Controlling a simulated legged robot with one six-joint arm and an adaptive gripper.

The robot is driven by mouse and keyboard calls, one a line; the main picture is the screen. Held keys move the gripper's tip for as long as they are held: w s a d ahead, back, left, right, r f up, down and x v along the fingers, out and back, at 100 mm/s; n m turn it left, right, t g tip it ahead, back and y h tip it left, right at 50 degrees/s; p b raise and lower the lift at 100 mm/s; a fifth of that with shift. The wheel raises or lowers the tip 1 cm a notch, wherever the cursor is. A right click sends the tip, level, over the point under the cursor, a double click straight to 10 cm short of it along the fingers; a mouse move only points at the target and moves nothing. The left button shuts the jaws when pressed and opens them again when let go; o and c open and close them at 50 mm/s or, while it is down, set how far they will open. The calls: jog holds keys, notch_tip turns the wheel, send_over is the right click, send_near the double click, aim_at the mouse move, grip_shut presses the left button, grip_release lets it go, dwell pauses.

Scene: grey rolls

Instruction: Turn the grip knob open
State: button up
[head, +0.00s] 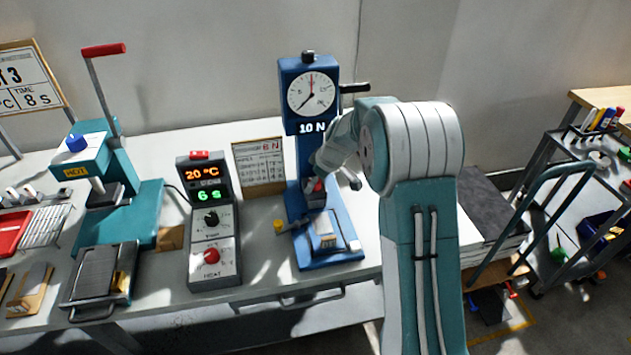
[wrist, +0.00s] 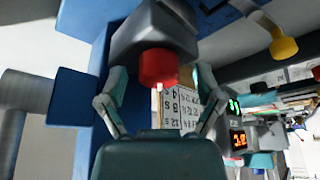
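The grip knob is a red cylinder (wrist: 158,68) on a dark grey clamp (wrist: 155,28); in the head view a bit of the red knob (head: 314,187) shows on the blue force tester (head: 292,160). My gripper (wrist: 162,72) is open, with one finger on each side of the knob. Gaps show between the fingers and the knob, and I see no contact. The tester's dial (head: 311,94) is above, with "10 N" below it. In the head view my arm hides part of the tester's column and most of my gripper.
A yellow knob (head: 278,225) sticks out at the tester's left side. A heat timer box (head: 210,220) and a chart card (head: 259,166) stand to the left. A teal press (head: 100,170) is farther left. A tool cart (head: 575,210) stands at the right.

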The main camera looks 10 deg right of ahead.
jog(key=shift+r, duration=0.1)
jog(key=shift+r, duration=0.25)
jog(key=v, duration=1.1)
jog(key=shift+s+d+r, duration=0.1)
jog(key=shift+s, duration=0.05)
jog(key=s+a+r+m+t+h, duration=0.1)
jog(key=s+a+r+m, duration=0.1)
jog(key=s+r, duration=0.45)
jog(key=s+a+r+m, duration=0.1)
jog(key=s+r+m, duration=0.15)
jog(key=s, duration=0.65)
jog(key=s+m+t+h, duration=0.1)
jog(key=s+m, duration=0.3)
jog(key=s, duration=1.4)
jog(key=shift+f+m+t+h, duration=0.3)
jog(key=shift+m+h, duration=0.05)
jog(key=shift+h, duration=0.25)
